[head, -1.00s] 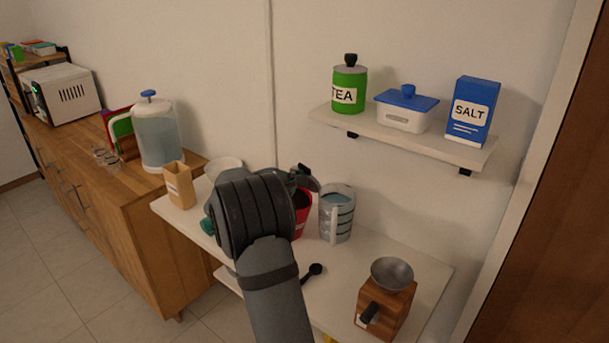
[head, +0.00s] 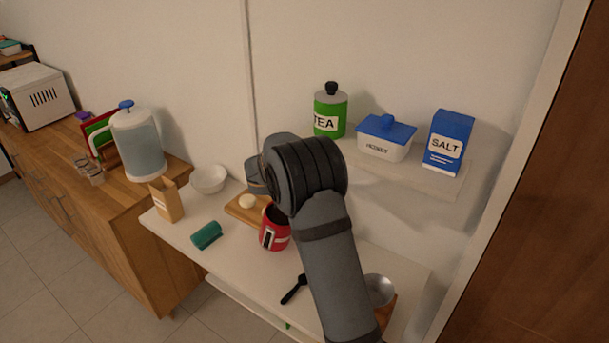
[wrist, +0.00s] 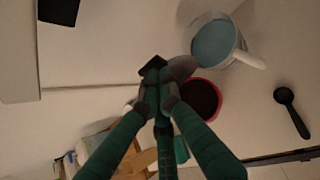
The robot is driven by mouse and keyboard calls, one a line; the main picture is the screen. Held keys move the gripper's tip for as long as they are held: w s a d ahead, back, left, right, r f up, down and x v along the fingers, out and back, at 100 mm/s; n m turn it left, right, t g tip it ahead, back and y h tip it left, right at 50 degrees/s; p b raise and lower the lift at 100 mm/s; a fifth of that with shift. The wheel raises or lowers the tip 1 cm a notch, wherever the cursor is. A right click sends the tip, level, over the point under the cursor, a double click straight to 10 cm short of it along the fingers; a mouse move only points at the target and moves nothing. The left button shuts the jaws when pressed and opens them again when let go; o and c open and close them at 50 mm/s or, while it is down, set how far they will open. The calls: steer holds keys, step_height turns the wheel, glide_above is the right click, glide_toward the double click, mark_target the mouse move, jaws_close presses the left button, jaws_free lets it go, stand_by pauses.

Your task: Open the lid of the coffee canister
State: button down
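The red coffee canister (head: 272,235) stands upright on the white table in the head view, left of my arm. Its top looks open and dark; in the wrist view the canister (wrist: 217,88) shows a red rim around a dark inside. My gripper (wrist: 158,82) has its green fingers drawn together just beside the canister's mouth. A grey, rounded piece that looks like the lid (wrist: 181,68) is at the fingertips, tilted and apart from the canister; the fingers partly hide it. In the head view my arm hides the fingertips.
A pitcher (wrist: 213,43) stands close to the canister. A shelf (head: 425,179) holds a tea canister (head: 329,113), butter dish (head: 386,140) and salt box (head: 449,141).

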steer(key=shift+w+d, duration=0.15)
stand_by(0.4)
steer(key=f+b+v, duration=0.1)
steer(key=b+v, duration=0.1)
steer(key=v, duration=1.1)
steer(key=shift+s+a, duration=0.4)
steer(key=shift+s, duration=0.1)
steer(key=shift+w+f, duration=0.1)
steer(key=r+p+x, duration=0.1)
steer(key=x, duration=1.1)
steer(key=shift+w+d+f+p, duration=0.2)
steer(key=shift+w+d+p, duration=0.2)
steer(key=shift+w, duration=0.15)
